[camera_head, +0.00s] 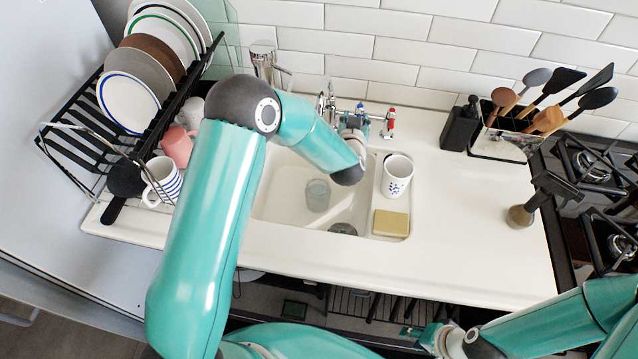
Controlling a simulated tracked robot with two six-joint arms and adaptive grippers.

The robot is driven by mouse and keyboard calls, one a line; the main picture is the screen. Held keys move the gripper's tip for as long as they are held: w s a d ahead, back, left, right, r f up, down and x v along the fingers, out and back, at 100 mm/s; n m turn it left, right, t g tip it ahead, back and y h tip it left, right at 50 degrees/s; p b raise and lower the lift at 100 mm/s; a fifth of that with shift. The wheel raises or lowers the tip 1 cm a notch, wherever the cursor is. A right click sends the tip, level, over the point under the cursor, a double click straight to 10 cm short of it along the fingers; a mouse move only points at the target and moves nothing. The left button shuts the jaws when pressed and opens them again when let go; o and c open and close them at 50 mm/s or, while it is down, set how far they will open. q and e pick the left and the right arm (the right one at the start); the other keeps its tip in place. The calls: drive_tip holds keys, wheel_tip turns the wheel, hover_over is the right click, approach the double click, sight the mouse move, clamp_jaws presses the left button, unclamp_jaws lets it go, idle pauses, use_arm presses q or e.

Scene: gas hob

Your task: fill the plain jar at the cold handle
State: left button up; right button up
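The plain jar (317,195) is a small greyish see-through vessel standing in the white sink (275,205), left of the drain. The tap has a blue-marked handle (360,107) and a red-marked handle (390,121) at the sink's back edge. My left gripper (354,128) is at the blue-marked handle, above and to the right of the jar. Its fingers are small and partly hidden, so I cannot tell whether they touch the handle. My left arm hides part of the tap and spout. My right gripper (430,338) is low in front of the counter, its fingers unclear.
A white mug with blue marks (397,178) and a yellow sponge (391,223) are at the sink's right side. A dish rack with plates (129,103) and mugs stands left. A utensil holder (503,144) and gas hob (590,165) are right. The counter right of the sink is mostly clear.

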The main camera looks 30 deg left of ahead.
use_arm(q)
drive_tip(key=v, duration=0.6)
drive_tip(key=shift+s+r, duration=0.15)
drive_tip(key=shift+s, duration=0.15)
drive_tip(key=shift+d, duration=0.1)
idle(0.4)
